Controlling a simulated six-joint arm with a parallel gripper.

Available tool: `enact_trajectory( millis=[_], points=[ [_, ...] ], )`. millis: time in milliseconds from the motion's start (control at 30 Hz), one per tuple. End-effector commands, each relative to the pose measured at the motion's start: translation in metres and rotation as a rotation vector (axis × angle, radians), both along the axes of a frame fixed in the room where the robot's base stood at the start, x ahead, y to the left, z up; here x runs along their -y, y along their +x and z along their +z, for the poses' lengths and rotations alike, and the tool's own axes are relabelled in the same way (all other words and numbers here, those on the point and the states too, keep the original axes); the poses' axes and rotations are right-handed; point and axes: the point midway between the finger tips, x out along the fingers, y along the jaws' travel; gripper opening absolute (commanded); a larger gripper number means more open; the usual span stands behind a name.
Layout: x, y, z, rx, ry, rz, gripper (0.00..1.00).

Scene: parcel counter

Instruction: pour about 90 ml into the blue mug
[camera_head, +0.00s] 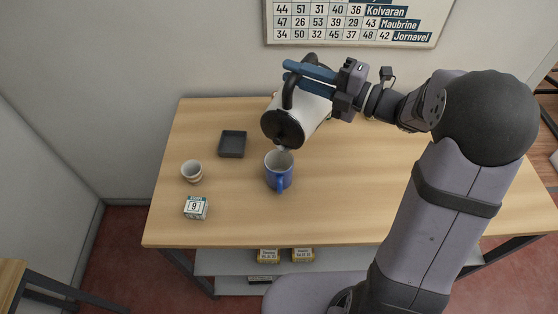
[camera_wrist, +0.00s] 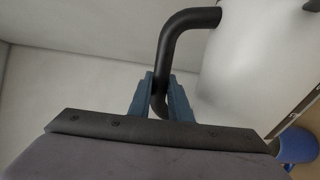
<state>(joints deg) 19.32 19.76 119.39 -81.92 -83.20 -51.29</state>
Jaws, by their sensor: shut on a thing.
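A blue mug (camera_head: 278,176) stands upright on the wooden table, its handle toward the table's front edge. A white and black kettle (camera_head: 303,113) is held tilted above and just behind the mug, its dark lid end pointing down at the mug's opening. My gripper (camera_head: 290,72) is shut on the kettle's black handle. In the wrist view the two blue fingers (camera_wrist: 160,95) close around the handle, and the kettle's white body (camera_wrist: 250,60) fills the right. The blue mug (camera_wrist: 297,145) shows at the lower right edge there. I cannot tell how full the mug is.
A dark square tray (camera_head: 232,144) lies left of the mug. The wooden table (camera_head: 340,210) is clear right of the mug. A wall chart (camera_head: 350,20) hangs behind.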

Motion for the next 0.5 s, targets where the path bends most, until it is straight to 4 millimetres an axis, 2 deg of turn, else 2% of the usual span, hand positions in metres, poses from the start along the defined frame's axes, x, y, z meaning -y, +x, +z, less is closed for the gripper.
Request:
enact_trajectory(
  millis=[500],
  points=[
    [-0.0012,-0.002,0.0054,0.032,-0.01,0.0,0.0]
  ],
)
